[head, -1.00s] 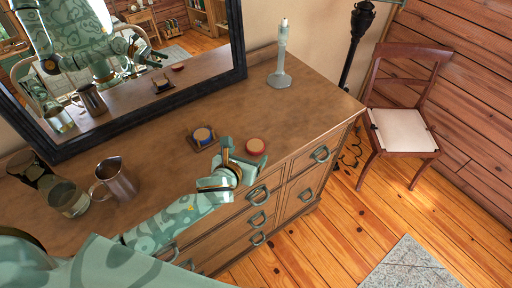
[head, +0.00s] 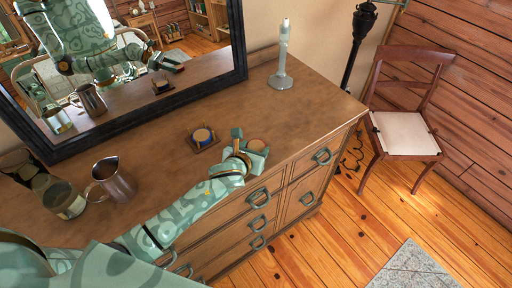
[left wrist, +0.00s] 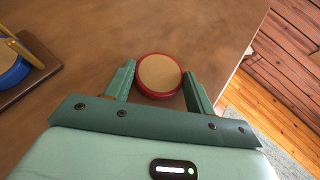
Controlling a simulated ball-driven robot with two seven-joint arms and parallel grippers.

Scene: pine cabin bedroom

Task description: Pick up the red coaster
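The red coaster (head: 257,145) is a round disc with a tan top and red rim, near the dresser's front edge. In the left wrist view the red coaster (left wrist: 160,75) sits between the two green fingers of my left gripper (left wrist: 160,84). The fingers stand either side of its near part, with narrow gaps at its rim. In the head view my left gripper (head: 251,150) is low at the dresser top and partly hides the coaster's rim. My right gripper is not in view.
A dark coaster holder with a blue-rimmed coaster (head: 203,135) lies just left of the gripper. A metal pitcher (head: 116,180), a glass jar (head: 66,204) and a pale candlestick (head: 281,70) stand on the dresser (head: 315,112). A mirror (head: 190,72) backs it.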

